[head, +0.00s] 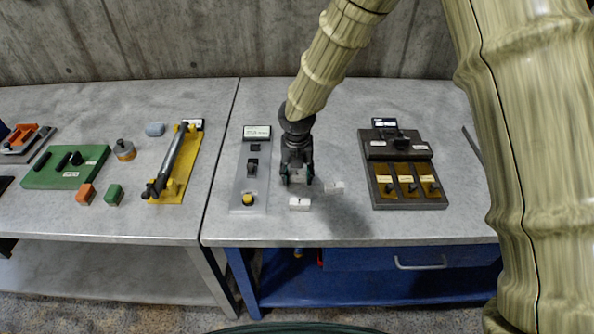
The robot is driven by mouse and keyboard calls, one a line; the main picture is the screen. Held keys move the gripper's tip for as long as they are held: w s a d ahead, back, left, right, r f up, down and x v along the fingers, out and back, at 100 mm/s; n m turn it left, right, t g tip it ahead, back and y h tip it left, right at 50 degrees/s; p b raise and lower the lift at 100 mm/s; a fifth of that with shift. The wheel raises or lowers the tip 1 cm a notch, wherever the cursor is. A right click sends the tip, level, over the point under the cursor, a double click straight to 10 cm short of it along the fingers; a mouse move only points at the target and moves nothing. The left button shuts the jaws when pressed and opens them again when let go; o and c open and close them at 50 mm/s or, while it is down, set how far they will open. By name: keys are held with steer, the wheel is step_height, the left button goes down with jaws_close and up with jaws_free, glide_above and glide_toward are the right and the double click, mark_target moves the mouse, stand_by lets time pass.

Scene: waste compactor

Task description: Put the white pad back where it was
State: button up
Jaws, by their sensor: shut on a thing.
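One white block (300,204) with a dark mark lies on the table just in front of the gripper. Another white block (335,187) lies to the gripper's right.
A grey panel (243,188) with a yellow button stands left of the gripper. A dark box (401,199) with three amber switch fields stands to the right. The left table holds a yellow lever base (169,190), a green board (48,178) and small blocks.

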steer(key=shift+d+f, duration=0.1)
steer(key=o, duration=1.1)
steer(key=r, duration=0.4)
steer(key=s+r+b, duration=0.1)
steer(key=r, duration=0.7)
steer(key=shift+s+r+b, duration=0.1)
steer(key=shift+s+b, duration=0.1)
steer(key=shift+b, duration=0.15)
